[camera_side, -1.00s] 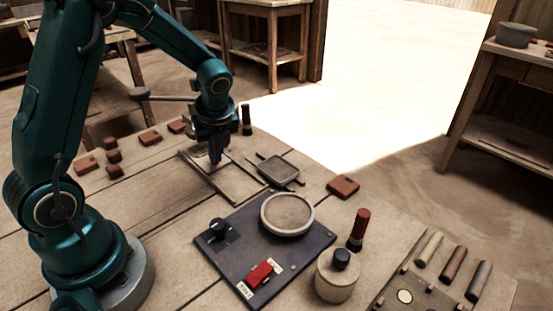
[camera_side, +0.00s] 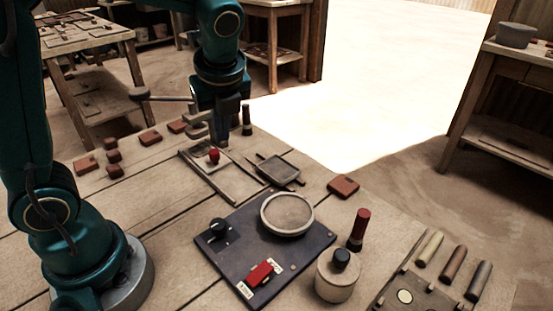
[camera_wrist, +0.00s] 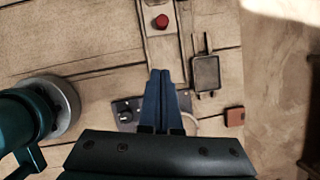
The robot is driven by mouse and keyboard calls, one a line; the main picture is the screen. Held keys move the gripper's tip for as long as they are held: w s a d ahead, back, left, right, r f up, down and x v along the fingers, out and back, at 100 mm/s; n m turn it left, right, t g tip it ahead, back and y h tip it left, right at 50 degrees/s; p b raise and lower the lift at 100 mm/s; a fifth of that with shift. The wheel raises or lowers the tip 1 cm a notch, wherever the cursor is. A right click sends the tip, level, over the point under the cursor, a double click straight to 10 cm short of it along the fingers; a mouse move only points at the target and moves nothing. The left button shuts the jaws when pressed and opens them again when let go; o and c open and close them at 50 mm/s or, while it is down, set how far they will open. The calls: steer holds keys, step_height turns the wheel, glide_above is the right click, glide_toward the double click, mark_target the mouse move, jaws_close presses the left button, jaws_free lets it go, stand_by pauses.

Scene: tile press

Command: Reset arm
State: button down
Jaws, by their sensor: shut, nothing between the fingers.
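My gripper (camera_side: 222,142) is shut and empty, raised above the far part of the workbench, with its fingers pointing down. In the wrist view its blue fingers (camera_wrist: 161,75) lie together. A small red knob (camera_side: 214,155) stands in the pale wooden frame (camera_side: 236,184), close to the gripper in the side view and apart from the fingers in the wrist view. The knob (camera_wrist: 161,21) also shows at the top of the wrist view.
A dark panel (camera_side: 232,262) carries a round dish (camera_side: 287,214), a black knob (camera_side: 218,229) and a red switch (camera_side: 261,274). Beside it stand a lidded pot (camera_side: 336,281) and a red-topped stick (camera_side: 359,228). A dark tray (camera_side: 278,169) and several brown tiles (camera_side: 343,186) lie around the frame.

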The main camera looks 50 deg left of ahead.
steer(key=s+d+r+n+t+h, duration=0.1)
steer(key=s+n, duration=0.4)
steer(key=n, duration=0.5)
steer(key=s+d+n+t+h, duration=0.3)
steer(key=s+d+n, duration=0.2)
steer(key=n, duration=0.5)
steer(key=shift+s+d+r+n, duration=0.4)
steer(key=shift+s, duration=0.15)
